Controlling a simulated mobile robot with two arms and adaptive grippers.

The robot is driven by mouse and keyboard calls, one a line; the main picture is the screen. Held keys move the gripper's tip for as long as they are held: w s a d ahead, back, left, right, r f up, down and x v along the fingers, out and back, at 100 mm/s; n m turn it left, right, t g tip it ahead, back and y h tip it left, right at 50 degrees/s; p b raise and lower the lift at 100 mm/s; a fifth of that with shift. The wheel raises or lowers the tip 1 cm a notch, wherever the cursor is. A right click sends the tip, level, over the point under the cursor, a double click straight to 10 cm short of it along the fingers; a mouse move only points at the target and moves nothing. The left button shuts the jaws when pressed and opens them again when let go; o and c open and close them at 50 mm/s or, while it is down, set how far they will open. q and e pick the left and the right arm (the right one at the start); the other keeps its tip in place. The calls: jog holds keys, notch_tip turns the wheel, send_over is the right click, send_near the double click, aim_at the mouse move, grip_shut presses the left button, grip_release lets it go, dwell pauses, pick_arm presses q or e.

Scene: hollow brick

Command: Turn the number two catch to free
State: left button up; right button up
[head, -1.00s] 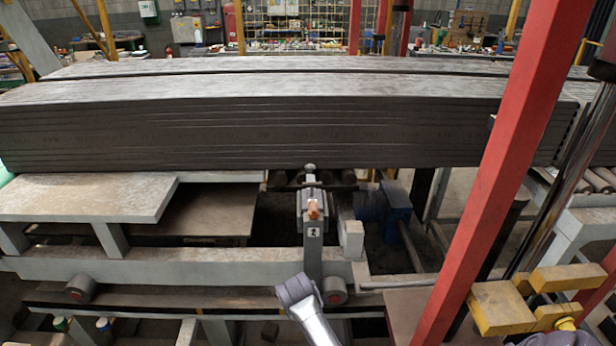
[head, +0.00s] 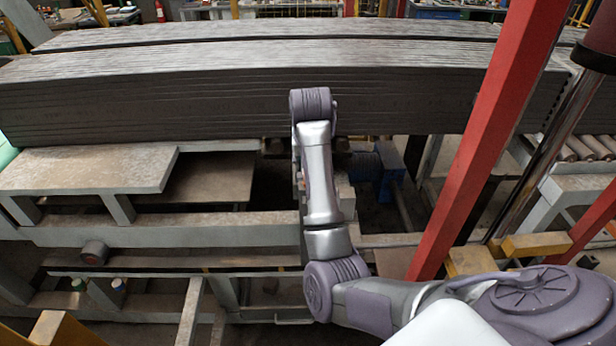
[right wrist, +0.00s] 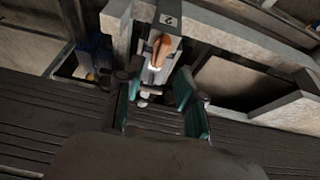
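The number two catch shows in the right wrist view as an orange-brown lever (right wrist: 159,50) on a pale metal mount. A small plate marked 2 (right wrist: 167,19) sits above it in that picture. My right gripper (right wrist: 158,98) is open, with its teal-padded fingers apart. The lever lies just beyond the fingertips, roughly in line with the gap; no contact is visible. In the head view my right arm covers the catch, and its gripper is hidden behind the wrist. My left gripper is not in view.
A long stack of grey slabs (head: 230,95) spans the back, close behind my right wrist. A red post (head: 487,150) slants up on the right, near my arm. Yellow blocks (head: 535,245) lie beside it. A grey ledge (head: 85,168) is on the left.

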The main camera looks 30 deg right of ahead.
jog(key=p+x, duration=0.1)
jog(key=x, duration=0.4)
jog(key=shift+w+f, duration=0.15)
jog(key=shift+f, duration=0.1)
jog(key=shift+w+d+f, duration=0.15)
jog(key=shift+w+f, duration=0.05)
jog(key=shift+f, duration=0.4)
grip_shut()
